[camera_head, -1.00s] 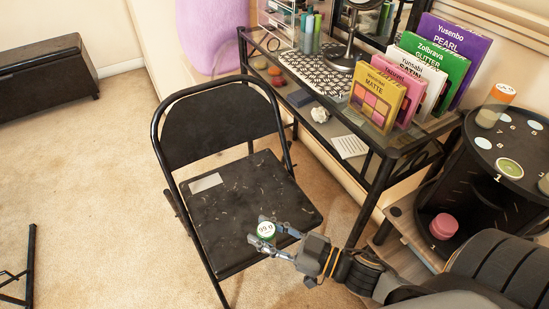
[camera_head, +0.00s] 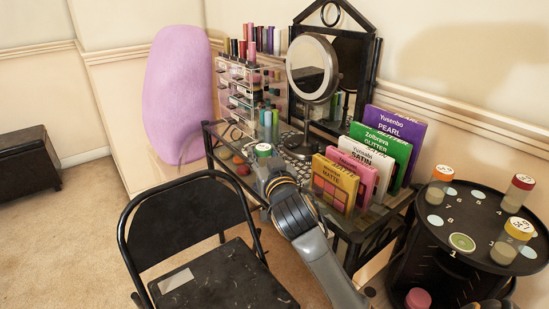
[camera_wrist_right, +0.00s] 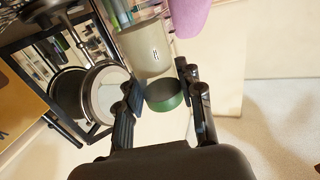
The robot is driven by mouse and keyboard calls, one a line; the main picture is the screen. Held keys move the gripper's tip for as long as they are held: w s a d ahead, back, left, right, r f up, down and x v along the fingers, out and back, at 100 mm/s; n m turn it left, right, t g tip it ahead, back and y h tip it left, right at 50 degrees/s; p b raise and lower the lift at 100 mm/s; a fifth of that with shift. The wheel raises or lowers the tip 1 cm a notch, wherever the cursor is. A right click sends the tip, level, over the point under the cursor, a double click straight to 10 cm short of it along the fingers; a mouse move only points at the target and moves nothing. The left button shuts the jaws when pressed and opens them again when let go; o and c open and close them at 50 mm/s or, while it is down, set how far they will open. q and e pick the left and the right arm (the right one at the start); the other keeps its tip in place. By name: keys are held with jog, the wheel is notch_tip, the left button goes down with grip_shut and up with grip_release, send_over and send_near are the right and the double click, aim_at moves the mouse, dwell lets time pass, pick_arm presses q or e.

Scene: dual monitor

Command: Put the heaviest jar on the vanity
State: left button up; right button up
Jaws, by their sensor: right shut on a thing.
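My right gripper (camera_head: 264,160) is shut on a jar with a green lid (camera_head: 263,150). The right wrist view shows the jar's pale body (camera_wrist_right: 150,52) and green lid (camera_wrist_right: 164,95) between the two fingers. In the head view the jar appears over the front left part of the glass-topped vanity (camera_head: 382,211); I cannot tell if it touches the top. Other jars stand on the round black stand at right: one with an orange lid (camera_head: 443,174), one with a red lid (camera_head: 517,195) and one with a yellow-orange lid (camera_head: 516,240). My left gripper is not in view.
A black folding chair (camera_head: 215,275) stands in front. The round stand (camera_head: 470,215) is close at right.

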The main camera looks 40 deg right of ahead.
jog(key=d+r+m+g+h, duration=0.1)
jog(key=d+r+m+h, duration=0.1)
jog(key=d+r, duration=0.25)
jog(key=w+d+f+b, duration=0.1)
jog(key=w+d+f, duration=0.1)
jog(key=w+f, duration=0.2)
jog(key=w+d+f+b, duration=0.1)
jog(key=w+d+f, duration=0.1)
jog(key=w+f, duration=0.1)
jog(key=w+d+f+b, duration=0.2)
jog(key=w+f, duration=0.2)
jog(key=shift+w+d+f, duration=0.2)
jog(key=shift+w+f, duration=0.1)
jog(key=shift+w, duration=0.05)
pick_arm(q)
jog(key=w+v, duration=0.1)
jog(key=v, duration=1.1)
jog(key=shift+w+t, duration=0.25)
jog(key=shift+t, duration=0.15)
pick_arm(e)
jog(key=shift+f, duration=0.3)
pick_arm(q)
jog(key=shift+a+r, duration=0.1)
pick_arm(e)
jog(key=shift+f, duration=0.1)
jog(key=shift+f, duration=0.15)
jog(key=o, duration=1.2)
